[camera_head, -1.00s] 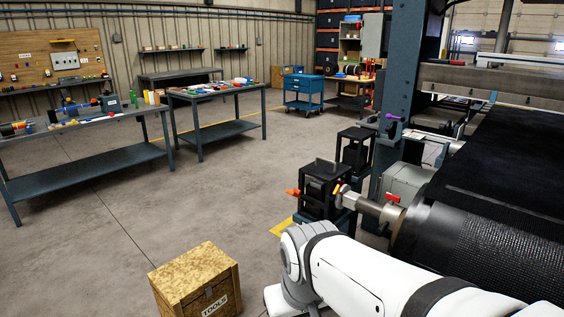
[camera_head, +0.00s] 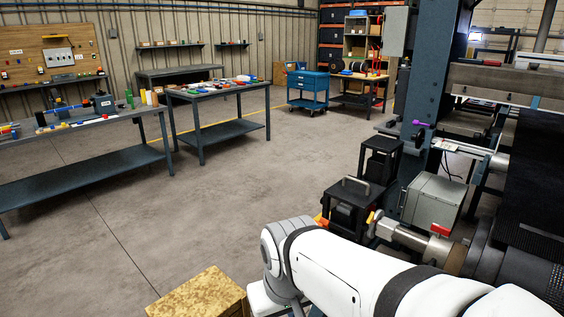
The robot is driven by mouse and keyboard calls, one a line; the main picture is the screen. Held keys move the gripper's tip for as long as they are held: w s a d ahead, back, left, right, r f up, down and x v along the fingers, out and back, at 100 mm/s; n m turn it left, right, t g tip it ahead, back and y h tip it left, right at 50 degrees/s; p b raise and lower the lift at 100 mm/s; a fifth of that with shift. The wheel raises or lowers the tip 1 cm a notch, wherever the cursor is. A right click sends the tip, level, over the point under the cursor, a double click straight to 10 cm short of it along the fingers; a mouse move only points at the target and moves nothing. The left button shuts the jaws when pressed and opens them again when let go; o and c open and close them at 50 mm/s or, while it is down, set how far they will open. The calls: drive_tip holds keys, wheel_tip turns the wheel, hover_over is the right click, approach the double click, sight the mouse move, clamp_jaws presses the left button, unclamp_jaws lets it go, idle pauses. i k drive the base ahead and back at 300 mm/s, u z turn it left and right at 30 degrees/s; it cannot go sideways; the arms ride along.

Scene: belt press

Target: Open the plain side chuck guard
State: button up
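The roller shaft (camera_head: 413,241) runs from the belt roller at lower right to a black box-like housing (camera_head: 351,207) on a stand, which may be a chuck guard. A grey bar handle (camera_head: 356,187) stands on top of the housing. A second black housing (camera_head: 381,160) stands just behind it. I cannot tell which is the plain side, nor whether either guard is open or shut. My white arm crosses the bottom of the view and hides the lower part of the nearer stand. My gripper does not show.
A blue steel column (camera_head: 430,70) and a grey box (camera_head: 433,202) stand right of the housings. Workbenches (camera_head: 217,92) stand at left and back. The floor between is clear.

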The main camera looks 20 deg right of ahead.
sight(358, 193)
drive_tip(key=z, duration=0.35)
drive_tip(key=i, duration=1)
drive_tip(key=z, duration=0.7)
